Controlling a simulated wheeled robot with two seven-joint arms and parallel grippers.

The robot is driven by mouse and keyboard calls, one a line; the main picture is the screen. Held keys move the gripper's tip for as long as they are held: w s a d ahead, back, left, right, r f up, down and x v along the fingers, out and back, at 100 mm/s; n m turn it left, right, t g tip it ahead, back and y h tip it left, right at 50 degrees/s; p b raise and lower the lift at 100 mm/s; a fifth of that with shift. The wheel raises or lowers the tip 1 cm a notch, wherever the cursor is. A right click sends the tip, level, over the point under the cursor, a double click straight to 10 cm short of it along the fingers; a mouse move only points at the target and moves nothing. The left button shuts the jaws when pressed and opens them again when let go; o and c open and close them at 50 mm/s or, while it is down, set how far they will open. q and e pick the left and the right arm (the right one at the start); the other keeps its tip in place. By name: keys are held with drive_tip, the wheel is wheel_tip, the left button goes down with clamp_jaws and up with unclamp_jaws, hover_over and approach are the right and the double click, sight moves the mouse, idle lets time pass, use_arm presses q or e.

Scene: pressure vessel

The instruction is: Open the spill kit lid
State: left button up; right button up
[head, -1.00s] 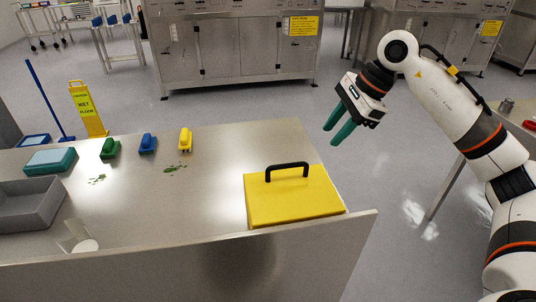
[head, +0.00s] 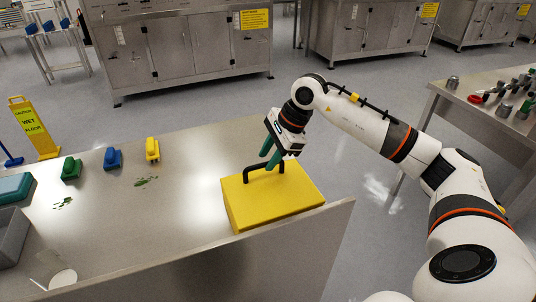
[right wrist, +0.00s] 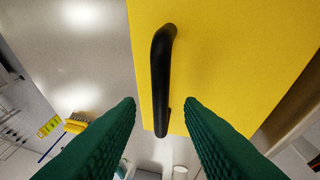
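The spill kit is a yellow box (head: 275,203) at the right end of the steel table, with its yellow lid closed. A black bar handle (head: 251,172) stands on the lid. My right gripper (head: 271,157) is over the lid at the handle, its green fingers pointing down. In the right wrist view the fingers are apart, with the black handle (right wrist: 160,80) showing in the gap between them. Neither finger visibly presses on it, and I cannot tell how far down the fingers reach. My left gripper is not in view.
Green (head: 71,168), blue (head: 112,158) and yellow (head: 152,149) brushes stand at the left, near green smears. A wet floor sign (head: 35,128) stands behind. Another table (head: 480,95) is at the right.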

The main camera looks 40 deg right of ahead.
drive_tip(key=shift+a+f, duration=0.1)
drive_tip(key=shift+f, duration=0.4)
drive_tip(key=shift+w, duration=0.1)
clamp_jaws()
